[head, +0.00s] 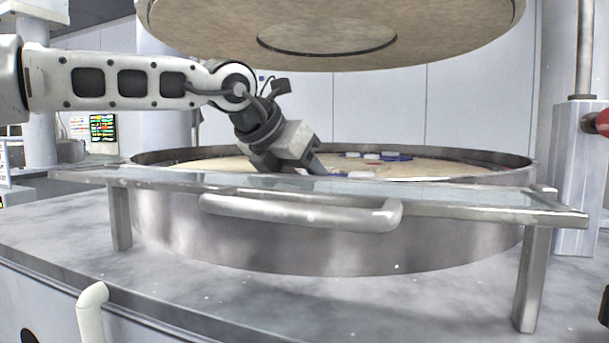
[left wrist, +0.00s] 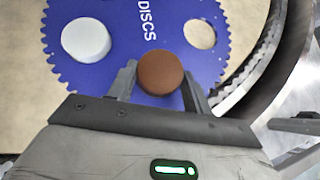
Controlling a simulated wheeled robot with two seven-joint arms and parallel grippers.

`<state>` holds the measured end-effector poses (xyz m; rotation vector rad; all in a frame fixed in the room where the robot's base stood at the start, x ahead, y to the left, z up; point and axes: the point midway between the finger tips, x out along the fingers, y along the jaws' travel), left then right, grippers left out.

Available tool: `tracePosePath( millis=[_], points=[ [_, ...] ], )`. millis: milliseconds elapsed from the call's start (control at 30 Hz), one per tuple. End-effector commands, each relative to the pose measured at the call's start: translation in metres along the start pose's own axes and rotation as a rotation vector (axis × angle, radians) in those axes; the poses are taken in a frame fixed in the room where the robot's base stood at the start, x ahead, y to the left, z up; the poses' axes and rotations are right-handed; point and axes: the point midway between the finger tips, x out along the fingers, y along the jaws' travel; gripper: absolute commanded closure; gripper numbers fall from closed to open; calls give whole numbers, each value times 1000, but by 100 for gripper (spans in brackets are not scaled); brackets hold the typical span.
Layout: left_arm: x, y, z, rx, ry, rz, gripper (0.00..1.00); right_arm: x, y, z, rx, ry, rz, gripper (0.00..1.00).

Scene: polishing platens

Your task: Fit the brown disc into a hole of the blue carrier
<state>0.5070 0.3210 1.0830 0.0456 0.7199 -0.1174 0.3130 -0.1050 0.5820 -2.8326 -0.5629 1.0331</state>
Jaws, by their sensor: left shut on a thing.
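The brown disc (left wrist: 160,72) is between the two fingers of my left gripper (left wrist: 160,82) in the left wrist view, and the gripper is shut on it. The blue toothed carrier (left wrist: 120,62) lies beyond and beneath the disc. A white disc (left wrist: 86,40) fills its left hole. Its right hole (left wrist: 200,34) is empty and shows beige platen. The brown disc overlaps the carrier's near part in the picture; its height above it is unclear. In the head view my left gripper (head: 308,163) reaches down into the round basin, its tips partly hidden. My right gripper is not in view.
The basin's metal wall (head: 330,235) rings the lower platen (head: 230,164). A glass shelf with a metal rail (head: 480,208) and handle (head: 300,212) crosses in front. The round upper platen (head: 440,30) hangs above. Blue and white pieces (head: 398,157) lie farther back on the platen.

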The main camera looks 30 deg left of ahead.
Motion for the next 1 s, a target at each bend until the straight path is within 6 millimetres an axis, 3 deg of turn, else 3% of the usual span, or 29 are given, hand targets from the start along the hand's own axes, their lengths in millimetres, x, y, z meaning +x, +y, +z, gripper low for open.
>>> tracePosePath(
  millis=[800,833,900,1000],
  points=[
    [6,0,-6,0,0,0,74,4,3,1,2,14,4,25],
    [5,0,-6,0,0,0,42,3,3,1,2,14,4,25],
    [5,0,-6,0,2,0,25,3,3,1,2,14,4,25],
    [6,0,-7,0,4,0,25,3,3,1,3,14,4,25]
  ],
)
